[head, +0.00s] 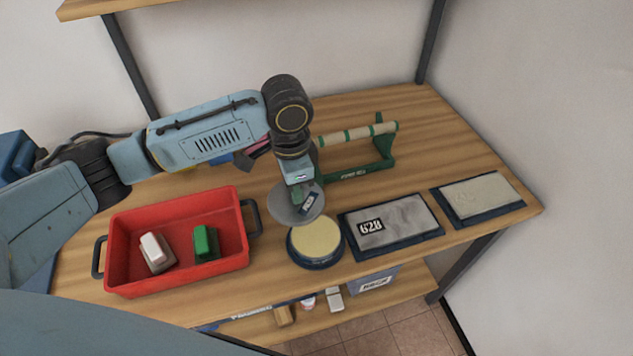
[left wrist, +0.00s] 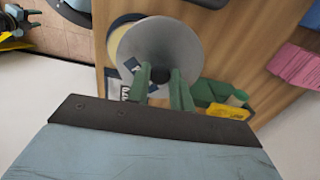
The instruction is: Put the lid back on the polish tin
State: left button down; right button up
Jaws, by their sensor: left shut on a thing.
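The polish tin (head: 316,240) is a round dark-blue tin, open at the top, with pale yellow polish inside. It stands on the wooden bench, right of the red tray. The lid (head: 283,207) is a grey disc with a dark label. My left gripper (head: 300,193) is shut on the lid and holds it above the bench, just behind and left of the tin in the head view. In the left wrist view the lid (left wrist: 160,42) sits at the green fingertips (left wrist: 162,78) and partly covers the tin (left wrist: 114,35). My right gripper is not in view.
A red tray (head: 120,231) with a white-topped brush (head: 153,250) and a green brush (head: 205,243) stands left. A green stand with a pale roller (head: 357,133) is behind. Two plates, one marked 628 (head: 405,222) and one plain (head: 478,197), lie right of the tin.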

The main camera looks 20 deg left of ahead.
aim_at(315, 213)
pick_arm(q)
jog(key=d+m+p, duration=0.1)
jog(key=m+p, duration=0.2)
jog(key=m, duration=0.1)
jog(key=s+d+m+p, duration=0.1)
jog(key=m+p, duration=0.2)
jog(key=m, duration=0.1)
jog(key=d+m+p, duration=0.2)
jog(key=m, duration=0.2)
jog(key=shift+s+d+r+m+p, duration=0.1)
jog(key=shift+s+r+m+p, duration=0.05)
jog(key=shift+s+m+p, duration=0.2)
jog(key=shift+s+d+f+m+p, duration=0.1)
jog(key=shift+s+d+m+p, duration=0.2)
jog(key=shift+m, duration=0.35)
jog(key=shift+d+f+m+p, duration=0.1)
jog(key=shift+m+p, duration=0.3)
jog(key=shift+m, duration=0.2)
notch_tip(315, 213, down, 4)
jog(key=b, duration=0.5)
jog(key=shift+f, duration=0.15)
jog(key=shift+f+b, duration=0.5)
jog(key=shift+f, duration=0.65)
jog(key=shift+r+p, duration=0.1)
jog(key=shift+p, duration=0.55)
jog(key=shift+f+p, duration=0.2)
jog(key=shift+p, duration=0.35)
